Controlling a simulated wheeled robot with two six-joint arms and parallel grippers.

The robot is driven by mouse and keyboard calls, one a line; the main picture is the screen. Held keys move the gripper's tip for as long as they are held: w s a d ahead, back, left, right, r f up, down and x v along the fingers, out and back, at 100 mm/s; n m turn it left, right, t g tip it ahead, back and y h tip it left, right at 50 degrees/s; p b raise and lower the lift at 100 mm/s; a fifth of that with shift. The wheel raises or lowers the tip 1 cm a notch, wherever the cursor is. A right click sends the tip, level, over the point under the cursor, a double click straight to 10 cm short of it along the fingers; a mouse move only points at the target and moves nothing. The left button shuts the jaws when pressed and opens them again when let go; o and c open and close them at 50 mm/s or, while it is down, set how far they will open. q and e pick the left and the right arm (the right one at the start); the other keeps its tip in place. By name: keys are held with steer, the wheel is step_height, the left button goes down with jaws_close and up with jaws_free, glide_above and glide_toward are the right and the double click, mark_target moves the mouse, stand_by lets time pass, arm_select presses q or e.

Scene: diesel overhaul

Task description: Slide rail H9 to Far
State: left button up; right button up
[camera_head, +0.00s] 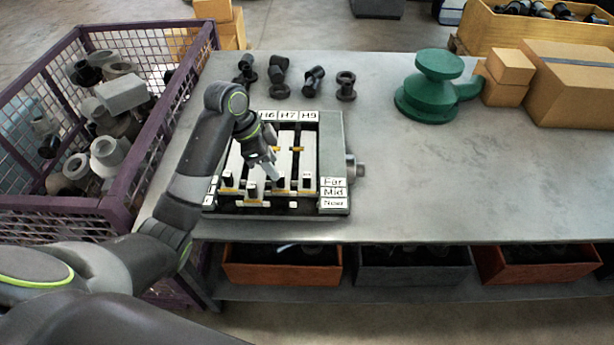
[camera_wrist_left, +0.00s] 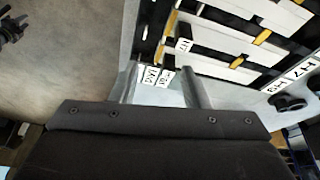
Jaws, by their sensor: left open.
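The rail box (camera_head: 343,150) lies on the bench with white sliding rails, black handles and yellow marks. Column labels H6, H7 and H9 run along its back edge; Far, Mid and Near labels are stacked at its front right. Rail H9 (camera_head: 307,150) is the rightmost rail, with a black handle (camera_head: 307,181) at its front part, roughly level with the Far label (camera_head: 332,182). My left gripper (camera_head: 272,173) is open and empty, above the box left of that handle. In the left wrist view its two fingers (camera_wrist_left: 158,76) are apart, with a black labelled handle (camera_wrist_left: 183,45) beyond the right fingertip.
A purple mesh crate (camera_head: 110,205) of grey parts stands left of the bench. Several black fittings (camera_head: 313,80) stand behind the box. A green part (camera_head: 428,95) and cardboard boxes (camera_head: 570,85) are at the back right. The bench right of the box is clear.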

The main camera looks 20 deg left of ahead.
mark_target(306, 175)
arm_select(q)
steer(key=w+r+m, duration=0.2)
steer(key=w+r, duration=0.2)
steer(key=r, duration=0.2)
steer(key=shift+h, duration=0.4)
steer(key=b+x, duration=0.3)
steer(key=x, duration=0.1)
steer(key=b+x, duration=0.8)
steer(key=shift+s+d, duration=0.25)
steer(key=x, duration=0.3)
steer(key=shift+b, duration=0.4)
steer(key=shift+d+f+p, duration=0.2)
steer(key=shift+d+p, duration=0.05)
steer(key=shift+p, duration=0.15)
steer(key=shift+x, duration=0.8)
steer(key=shift+f, duration=0.1)
jaws_close()
